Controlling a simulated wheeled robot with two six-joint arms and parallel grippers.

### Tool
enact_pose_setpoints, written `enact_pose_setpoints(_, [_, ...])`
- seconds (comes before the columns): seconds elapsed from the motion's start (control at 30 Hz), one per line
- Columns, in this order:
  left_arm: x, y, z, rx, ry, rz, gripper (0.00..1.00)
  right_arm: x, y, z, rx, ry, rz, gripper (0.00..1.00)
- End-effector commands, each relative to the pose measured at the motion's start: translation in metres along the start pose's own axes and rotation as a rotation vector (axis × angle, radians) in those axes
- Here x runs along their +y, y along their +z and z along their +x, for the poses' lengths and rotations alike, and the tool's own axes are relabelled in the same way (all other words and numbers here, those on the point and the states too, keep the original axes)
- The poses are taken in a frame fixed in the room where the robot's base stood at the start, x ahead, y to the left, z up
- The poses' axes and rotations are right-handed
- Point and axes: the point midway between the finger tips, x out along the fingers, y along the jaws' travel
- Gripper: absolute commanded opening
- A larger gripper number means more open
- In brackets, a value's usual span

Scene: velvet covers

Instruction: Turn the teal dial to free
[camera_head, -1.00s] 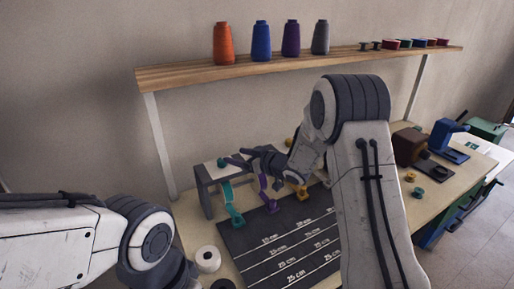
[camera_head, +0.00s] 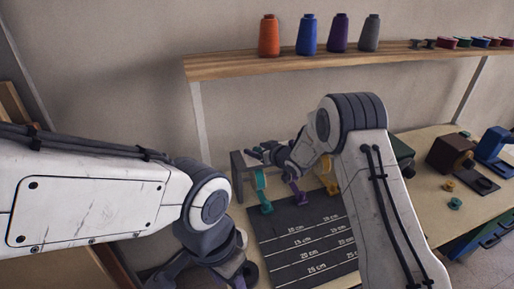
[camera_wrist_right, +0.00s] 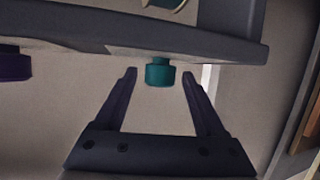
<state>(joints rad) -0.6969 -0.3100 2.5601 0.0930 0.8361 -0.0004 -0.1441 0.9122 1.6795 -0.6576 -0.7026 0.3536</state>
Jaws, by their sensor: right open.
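The teal dial (camera_wrist_right: 158,74) is a short round knob on the edge of a grey bar (camera_wrist_right: 215,50) in the right wrist view. My right gripper (camera_wrist_right: 159,75) is open, with one finger on each side of the dial and visible gaps to it. In the head view my right gripper (camera_head: 262,152) is small and dark at the grey stand (camera_head: 237,178), where I cannot make out the dial. A teal strap (camera_head: 262,192) hangs from the stand. My left arm comes in from the left; its dark wrist runs off the bottom edge and its fingers do not show.
A purple knob (camera_wrist_right: 14,66) sits beside the dial on the bar. Purple (camera_head: 297,190) and yellow straps hang beside the teal one over a dark measuring mat (camera_head: 300,242). A shelf (camera_head: 230,66) with thread cones is above. Machines stand at the right.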

Motion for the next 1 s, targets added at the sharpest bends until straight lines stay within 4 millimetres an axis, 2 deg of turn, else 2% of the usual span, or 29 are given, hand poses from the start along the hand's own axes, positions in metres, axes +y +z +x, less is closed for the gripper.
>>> enact_pose_setpoints(0.27, [0.0,0.0,0.0,0.0,0.0,0.0,0.5,0.001,0.0,0.002,0.001,0.001,0.0,0.72])
enact_pose_setpoints(0.47, [0.0,0.0,0.0,0.0,0.0,0.0,0.5,0.001,0.0,0.001,0.001,0.001,0.0,0.0])
enact_pose_setpoints(0.77, [0.001,0.0,-0.006,0.0,0.0,0.0,0.5,0.002,-0.001,0.0,0.0,-0.024,-0.011,0.0])
enact_pose_setpoints(1.0, [0.002,-0.001,-0.026,0.0,0.0,0.0,0.5,0.003,-0.003,-0.001,-0.001,-0.139,-0.058,0.0])
